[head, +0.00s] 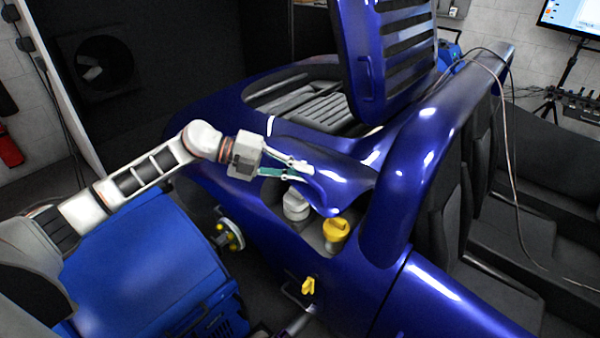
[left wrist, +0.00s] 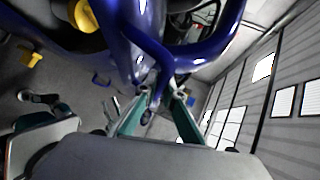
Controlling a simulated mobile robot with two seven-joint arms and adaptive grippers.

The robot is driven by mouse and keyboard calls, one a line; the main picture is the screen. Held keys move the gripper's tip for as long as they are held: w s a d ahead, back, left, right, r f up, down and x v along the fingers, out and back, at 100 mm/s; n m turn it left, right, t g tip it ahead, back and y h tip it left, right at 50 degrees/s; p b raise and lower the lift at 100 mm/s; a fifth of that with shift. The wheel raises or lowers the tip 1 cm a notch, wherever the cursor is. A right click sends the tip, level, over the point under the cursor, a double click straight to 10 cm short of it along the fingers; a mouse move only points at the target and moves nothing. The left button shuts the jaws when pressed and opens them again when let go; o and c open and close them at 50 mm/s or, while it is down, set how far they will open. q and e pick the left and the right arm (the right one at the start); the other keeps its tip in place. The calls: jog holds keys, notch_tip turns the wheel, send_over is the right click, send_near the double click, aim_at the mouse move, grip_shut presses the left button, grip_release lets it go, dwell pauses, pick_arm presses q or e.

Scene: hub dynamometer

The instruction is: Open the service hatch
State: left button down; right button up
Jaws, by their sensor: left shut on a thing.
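The service hatch (head: 335,188) is a glossy blue curved panel on the side of the blue vehicle. It stands raised over a recess holding a white cap (head: 296,204) and a yellow cap (head: 336,231). My left gripper (head: 302,170) is shut on the hatch at its left end. In the left wrist view, its green fingers (left wrist: 156,94) stand on either side of a narrow blue part of the hatch (left wrist: 149,55). The exact contact is partly hidden. A grey and teal part low at the left of that view looks like my right gripper (left wrist: 42,128); its fingers are unclear.
A large louvred blue panel (head: 392,50) stands upright behind the hatch. A yellow handle (head: 308,287) sits lower on the vehicle's side. A blue cabinet (head: 145,260) stands below my left arm. Black seats (head: 450,190) are at the right.

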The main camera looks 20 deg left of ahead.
pick_arm(q)
jog(key=shift+r, duration=0.1)
jog(key=c, duration=2.1)
grip_release()
jog(key=shift+c, duration=0.2)
jog(key=shift+a, duration=0.1)
jog(key=v, duration=1.1)
jog(key=shift+a, duration=0.45)
jog(key=shift+s, duration=0.15)
